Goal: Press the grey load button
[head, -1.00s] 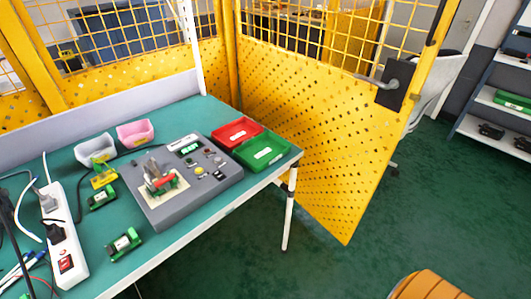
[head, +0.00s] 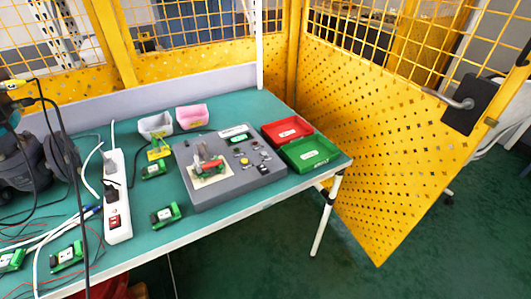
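The grey control box (head: 225,182) lies on the green table, with a small green display (head: 237,137) at its back edge. A cluster of small buttons and knobs (head: 250,158) sits on its right half. One of them is yellow; which one is the grey load button is too small to tell. A metal fixture with a red part (head: 208,166) stands on a pale plate at the left of the box. Neither of my grippers shows in the head view.
A red tray (head: 287,131) and a green tray (head: 310,152) stand right of the box. Grey (head: 156,125) and pink (head: 192,116) bins stand behind it. A white power strip (head: 117,195), cables and several green modules (head: 165,215) lie to the left. A yellow mesh fence (head: 365,150) stands at the right.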

